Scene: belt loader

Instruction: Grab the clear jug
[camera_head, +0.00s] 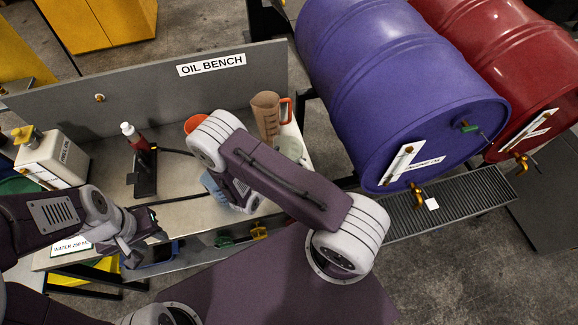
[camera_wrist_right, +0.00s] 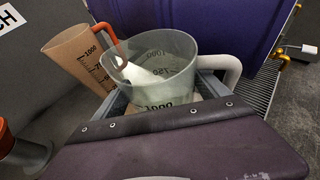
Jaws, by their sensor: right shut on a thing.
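The clear jug (camera_wrist_right: 165,85) stands upright in the right wrist view, with dark volume marks and a white handle on its right. My right gripper (camera_wrist_right: 160,105) is shut on it, with grey finger parts showing on either side of its body. In the head view only part of the clear jug (camera_head: 292,149) shows beyond my right arm, which hides the grip. My left gripper (camera_head: 142,232) is over the front edge of the bench, away from the jug; its finger gap is unclear.
A tan jug with an orange handle (camera_head: 265,115) stands close beside the clear one. The oil bench (camera_head: 110,165) also bears a white can (camera_head: 52,158) and a red bottle (camera_head: 134,138). Blue (camera_head: 395,90) and red (camera_head: 500,60) drums lie at right.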

